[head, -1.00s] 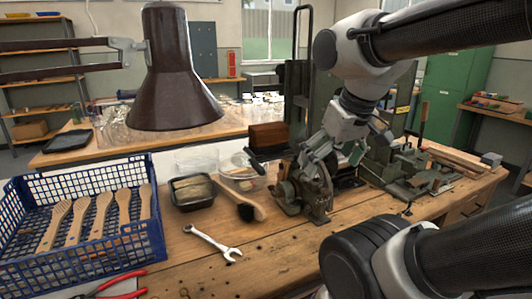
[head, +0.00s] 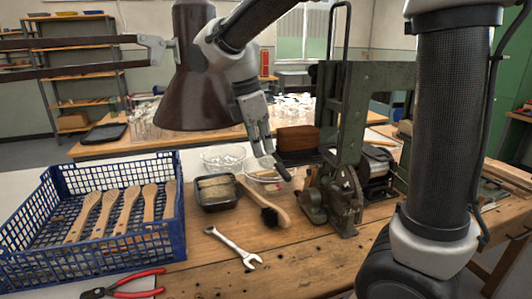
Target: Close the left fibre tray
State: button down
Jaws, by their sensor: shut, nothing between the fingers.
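A black open-topped tray (head: 218,207) holding pale fibre bundles stands on the bench right of the blue crate. A clear round container (head: 223,157) stands just behind it. A second clear container (head: 262,181) with pale contents stands to its right. I cannot tell for sure which of these is the left fibre tray, and no lid is clear to see. My gripper (head: 274,160) is shut and empty, its fingers pointing down above or just behind the right clear container. I cannot tell if it touches anything.
A wooden brush (head: 262,203) with dark bristles lies right of the black tray. The green tufting machine (head: 335,195) stands further right. A blue crate (head: 120,245) holds several wooden handles. A wrench (head: 235,247) and red pliers (head: 125,284) lie in front. A brown lamp (head: 185,75) hangs behind.

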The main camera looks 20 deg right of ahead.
jog(key=x, duration=0.8)
jog(key=shift+d, duration=0.1)
jog(key=d, duration=1.4)
jog(key=shift+d, duration=0.35)
jog(key=v, duration=1)
jog(key=s+d+m+t+y, duration=0.1)
jog(key=s+m+t, duration=0.1)
jog(key=s+m, duration=0.7)
jog(key=s+d+f+m+t+y, duration=0.1)
jog(key=s+d+m+t, duration=0.1)
jog(key=s+m, duration=0.7)
jog(key=shift+s+f+y, duration=0.15)
jog(key=shift+s+y, duration=0.05)
jog(key=shift+y, duration=0.2)
